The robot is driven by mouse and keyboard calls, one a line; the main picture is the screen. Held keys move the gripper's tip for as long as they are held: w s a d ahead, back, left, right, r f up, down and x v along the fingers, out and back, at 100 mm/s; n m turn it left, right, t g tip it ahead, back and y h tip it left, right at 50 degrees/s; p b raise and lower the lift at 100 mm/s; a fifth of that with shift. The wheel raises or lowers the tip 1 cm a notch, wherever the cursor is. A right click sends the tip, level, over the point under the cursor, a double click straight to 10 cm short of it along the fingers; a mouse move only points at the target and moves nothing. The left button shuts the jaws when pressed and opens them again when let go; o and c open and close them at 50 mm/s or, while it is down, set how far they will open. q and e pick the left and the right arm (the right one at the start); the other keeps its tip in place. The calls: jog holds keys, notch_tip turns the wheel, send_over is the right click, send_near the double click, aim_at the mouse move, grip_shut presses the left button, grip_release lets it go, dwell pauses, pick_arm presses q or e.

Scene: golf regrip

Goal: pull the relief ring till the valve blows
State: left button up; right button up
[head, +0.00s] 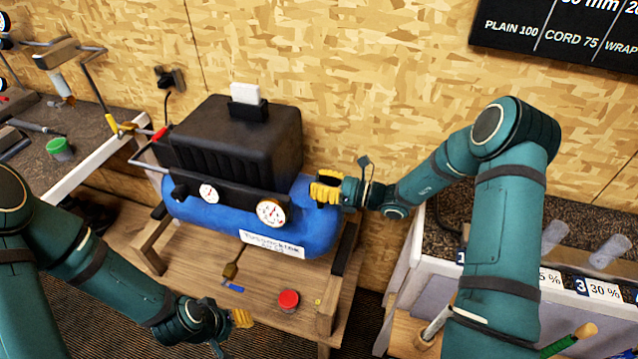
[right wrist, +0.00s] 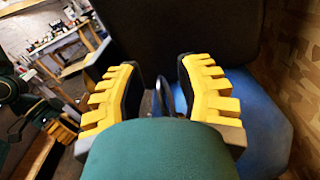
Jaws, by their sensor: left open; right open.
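The compressor has a black housing (head: 235,140) on a blue tank (head: 300,238) with two round gauges. My right gripper (head: 322,191) is at the tank's right end, by the housing's lower right corner. In the right wrist view its yellow-padded fingers (right wrist: 160,95) stand apart. A thin grey loop (right wrist: 158,101), which looks like the relief ring, shows between them; I cannot tell whether they touch it. The valve is hidden in the head view. My left gripper (head: 243,318) is open and empty, low in front of the wooden stand.
A bench (head: 92,178) is at left, a white-sided counter (head: 428,290) at right, and a chipboard wall behind.

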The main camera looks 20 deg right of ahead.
grip_shut()
dwell(0.3)
jog(key=shift+r+p, duration=0.45)
jog(key=shift+r, duration=0.3)
grip_release()
jog(key=shift+a+f, duration=0.1)
